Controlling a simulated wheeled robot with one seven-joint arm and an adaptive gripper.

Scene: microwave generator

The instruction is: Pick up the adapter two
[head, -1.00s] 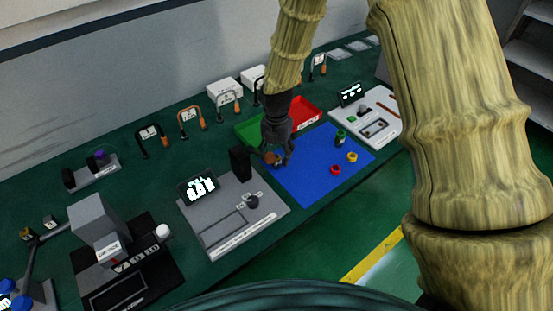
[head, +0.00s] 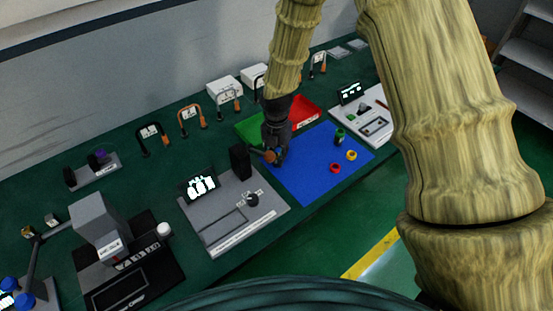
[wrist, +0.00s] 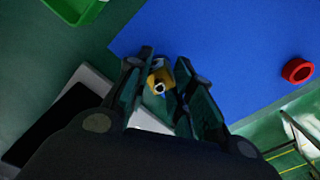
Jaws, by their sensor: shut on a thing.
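A small brass-yellow piece (wrist: 158,82) with a pale round end, likely the adapter two, sits between my fingers in the wrist view. My gripper (wrist: 162,88) is shut on it. In the head view my gripper (head: 273,157) is low over the left edge of the blue mat (head: 300,185), beside a dark upright block (head: 240,162). The piece is mostly hidden by the fingers there, and I cannot tell whether it still touches the surface below.
A grey device (head: 225,220) with a display lies left of the mat. Green (head: 246,131) and red (head: 312,116) trays stand behind.

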